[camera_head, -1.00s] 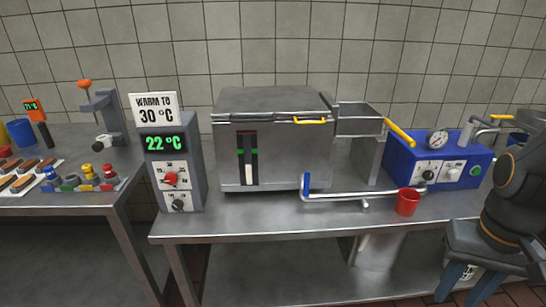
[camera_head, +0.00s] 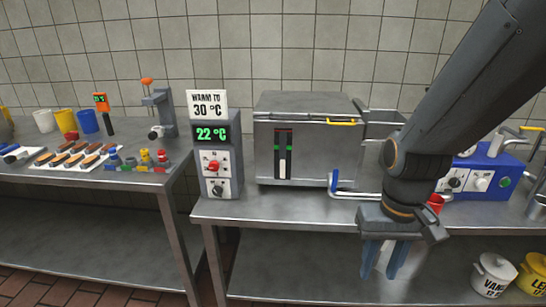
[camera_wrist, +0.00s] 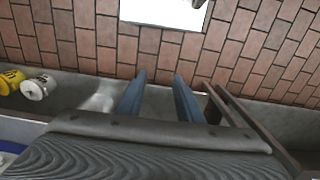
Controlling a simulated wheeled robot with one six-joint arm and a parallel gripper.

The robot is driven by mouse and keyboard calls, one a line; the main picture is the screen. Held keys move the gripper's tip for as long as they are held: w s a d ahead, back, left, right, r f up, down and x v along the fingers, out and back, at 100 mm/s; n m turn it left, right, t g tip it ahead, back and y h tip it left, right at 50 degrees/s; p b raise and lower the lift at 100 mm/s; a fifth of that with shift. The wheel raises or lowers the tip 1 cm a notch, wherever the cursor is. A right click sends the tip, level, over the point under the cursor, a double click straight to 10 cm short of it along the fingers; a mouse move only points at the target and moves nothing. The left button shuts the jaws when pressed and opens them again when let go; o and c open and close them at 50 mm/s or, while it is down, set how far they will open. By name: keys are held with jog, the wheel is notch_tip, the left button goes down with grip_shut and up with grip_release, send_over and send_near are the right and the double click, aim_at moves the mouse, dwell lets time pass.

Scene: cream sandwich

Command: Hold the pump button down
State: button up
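The blue machine (camera_head: 478,172) stands at the right of the steel table in the head view. Its front carries knobs and a round green button (camera_head: 505,181); I cannot read which control is the pump button. My forearm covers the machine's upper left, including where its gauge was. My gripper (camera_head: 384,270) points down in front of the table edge, left of the machine and apart from it. In the wrist view its two blue fingers (camera_wrist: 159,80) are spread with nothing between them.
A steel tank (camera_head: 310,150) with a yellow handle and a control post (camera_head: 220,160) reading 22 °C stand left. White and yellow pots (camera_head: 492,275) sit on the lower shelf, right.

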jog(key=shift+c, duration=0.2)
grip_shut()
dwell(1.6)
